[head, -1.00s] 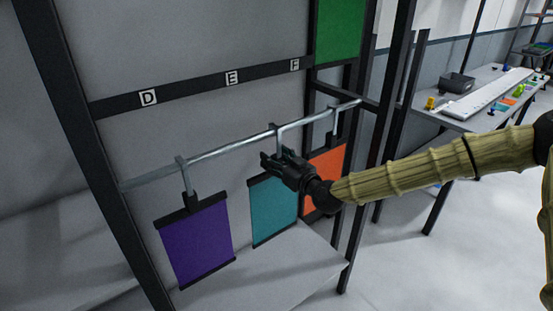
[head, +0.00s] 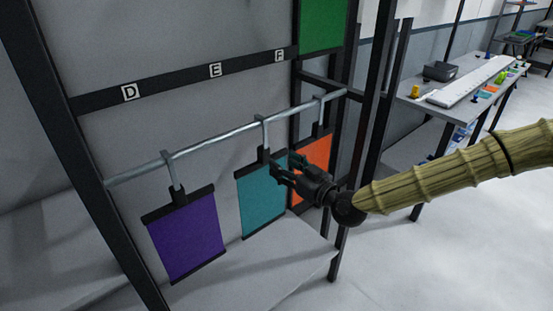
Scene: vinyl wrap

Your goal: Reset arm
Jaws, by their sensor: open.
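My gripper (head: 279,168) is open at the end of my tan arm, in the middle of the head view. Its fingers are in front of the upper right part of a teal sheet (head: 262,205). The sheet hangs from a hook on a metal rail (head: 225,135). The fingers appear empty; whether they touch the sheet, I cannot tell. A purple sheet (head: 187,238) hangs from the rail at the left. An orange sheet (head: 318,158) hangs at the right, partly hidden behind my gripper.
A dark bar with labels D (head: 129,92), E (head: 215,70) and F (head: 279,56) runs above the rail. A green sheet (head: 323,22) is higher up. Dark rack posts stand at both sides. A table (head: 420,104) with a grey bin (head: 440,71) stands at the right. Floor is clear there.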

